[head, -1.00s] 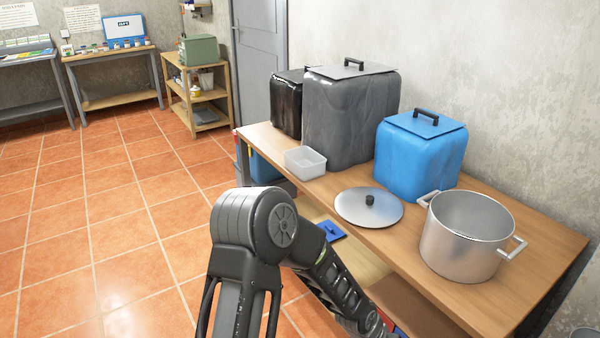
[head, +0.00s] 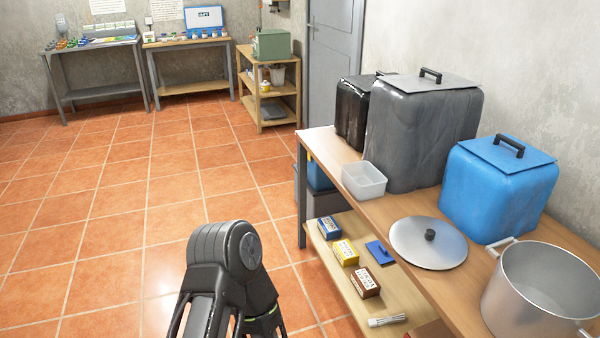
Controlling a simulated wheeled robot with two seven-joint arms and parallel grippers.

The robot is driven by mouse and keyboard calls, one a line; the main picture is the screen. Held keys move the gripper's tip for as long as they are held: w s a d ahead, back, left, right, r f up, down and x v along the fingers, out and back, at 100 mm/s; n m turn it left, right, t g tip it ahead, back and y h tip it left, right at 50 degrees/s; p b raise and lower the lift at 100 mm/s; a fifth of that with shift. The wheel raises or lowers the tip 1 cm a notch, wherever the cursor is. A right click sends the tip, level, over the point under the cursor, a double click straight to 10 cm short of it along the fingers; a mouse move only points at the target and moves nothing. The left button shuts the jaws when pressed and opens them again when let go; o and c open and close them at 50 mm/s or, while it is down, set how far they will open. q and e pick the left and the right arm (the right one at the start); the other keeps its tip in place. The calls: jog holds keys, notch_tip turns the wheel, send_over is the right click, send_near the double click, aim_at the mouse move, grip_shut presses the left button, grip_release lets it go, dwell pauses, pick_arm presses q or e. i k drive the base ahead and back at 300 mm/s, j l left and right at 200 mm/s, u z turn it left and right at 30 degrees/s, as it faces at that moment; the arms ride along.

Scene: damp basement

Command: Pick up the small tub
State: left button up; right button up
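The small tub (head: 364,181) is a white, translucent, open-topped rectangular container. It stands upright near the front edge of the wooden table (head: 396,211), in front of the grey lidded bin. It looks empty. One of my arms shows at the bottom centre, left of the table and well apart from the tub. Neither of my grippers shows in the head view.
Behind the tub stand a black bin (head: 354,125), a grey bin (head: 420,130) and a blue bin (head: 497,190). A round lid (head: 428,242) and a steel pot (head: 540,285) lie nearer. A lower shelf (head: 335,270) holds small boxes. The tiled floor at left is clear.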

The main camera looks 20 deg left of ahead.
aim_at(366, 182)
jog(key=i+u, duration=0.25)
jog(key=u, duration=0.25)
jog(key=z, duration=0.6)
jog(key=i+j+z, duration=0.1)
jog(key=j+z, duration=0.75)
jog(key=i+j+z, duration=0.1)
jog(key=j+z, duration=0.3)
jog(key=j, duration=0.5)
jog(key=k+j+z, duration=0.15)
jog(key=j, duration=0.8)
jog(key=k+z, duration=0.05)
